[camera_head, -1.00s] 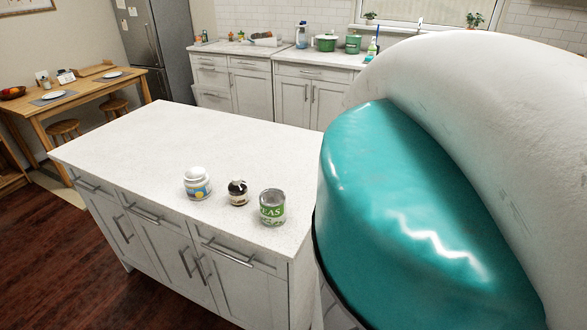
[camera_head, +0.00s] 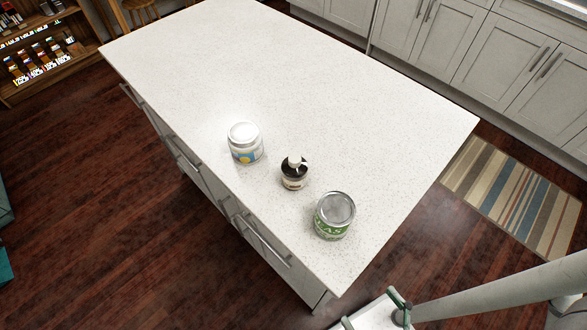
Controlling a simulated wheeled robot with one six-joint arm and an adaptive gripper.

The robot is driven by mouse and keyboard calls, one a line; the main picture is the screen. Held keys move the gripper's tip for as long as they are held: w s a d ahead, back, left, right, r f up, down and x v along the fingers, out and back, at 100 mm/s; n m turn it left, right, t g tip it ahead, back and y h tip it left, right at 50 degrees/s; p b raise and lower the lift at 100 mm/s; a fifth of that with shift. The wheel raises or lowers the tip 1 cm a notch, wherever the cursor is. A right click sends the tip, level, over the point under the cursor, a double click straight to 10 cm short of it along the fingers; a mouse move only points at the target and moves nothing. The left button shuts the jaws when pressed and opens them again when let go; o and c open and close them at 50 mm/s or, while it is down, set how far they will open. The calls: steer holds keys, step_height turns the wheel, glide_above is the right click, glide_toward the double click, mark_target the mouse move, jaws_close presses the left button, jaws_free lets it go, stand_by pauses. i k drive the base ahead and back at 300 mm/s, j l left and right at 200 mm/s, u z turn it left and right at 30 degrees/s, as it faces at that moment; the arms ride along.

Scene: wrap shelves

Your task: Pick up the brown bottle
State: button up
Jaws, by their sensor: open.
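The brown bottle (camera_head: 292,182) is a small, dark round bottle with a pale label and a white pump-like top. It stands upright on the white island counter (camera_head: 300,80), near the edge with the drawers. A white-lidded jar (camera_head: 245,150) stands to its upper left and a green-labelled can (camera_head: 334,220) to its lower right, both apart from it. Part of my arm shows at the lower right, well clear of the bottle. I cannot make out my gripper in this view.
The counter beyond the three items is clear. Drawer handles (camera_head: 270,247) stick out along its near side. A striped rug (camera_head: 515,195) lies on the wooden floor at right, before white cabinets (camera_head: 450,50). A wooden shelf (camera_head: 45,50) with goods stands at upper left.

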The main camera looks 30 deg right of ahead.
mark_target(295, 168)
steer(key=k+j+u, duration=0.95)
steer(key=j, duration=0.3)
